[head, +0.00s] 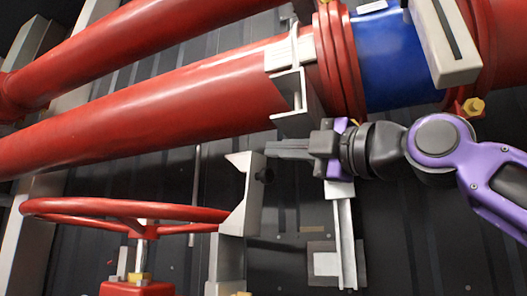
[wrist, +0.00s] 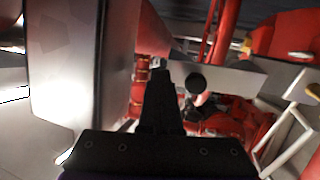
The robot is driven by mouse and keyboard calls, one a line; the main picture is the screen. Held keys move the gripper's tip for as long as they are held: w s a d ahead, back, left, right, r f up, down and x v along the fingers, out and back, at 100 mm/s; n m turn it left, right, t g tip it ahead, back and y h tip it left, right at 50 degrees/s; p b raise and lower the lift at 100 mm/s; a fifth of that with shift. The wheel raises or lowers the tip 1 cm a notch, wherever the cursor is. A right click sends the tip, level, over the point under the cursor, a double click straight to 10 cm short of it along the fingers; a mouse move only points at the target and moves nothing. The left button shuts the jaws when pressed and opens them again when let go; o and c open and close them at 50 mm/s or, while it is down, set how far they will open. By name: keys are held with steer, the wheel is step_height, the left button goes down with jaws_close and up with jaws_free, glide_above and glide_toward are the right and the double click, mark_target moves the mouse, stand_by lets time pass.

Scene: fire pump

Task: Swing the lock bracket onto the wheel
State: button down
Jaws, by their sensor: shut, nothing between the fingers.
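The red handwheel (head: 125,208) lies roughly level at the lower left of the head view. The pale grey lock bracket (head: 241,200) stands upright at the wheel's right edge; whether its notch encloses the rim or only overlaps it in the picture I cannot tell. A round black knob (head: 264,176) sticks out of the bracket's right side. It also shows in the wrist view (wrist: 195,83), just right of the fingertips. My gripper (head: 270,150) is shut and empty, its fingers pointing left, just above and right of the knob, seemingly apart from it.
Thick red pipes (head: 150,110) run across above, with a blue section (head: 398,60) at the right. A grey pipe support (head: 290,90) hangs close above my fingers. A grey post (head: 344,235) stands below my wrist.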

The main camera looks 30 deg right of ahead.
steer(key=v, duration=1.3)
steer(key=shift+b, duration=0.4)
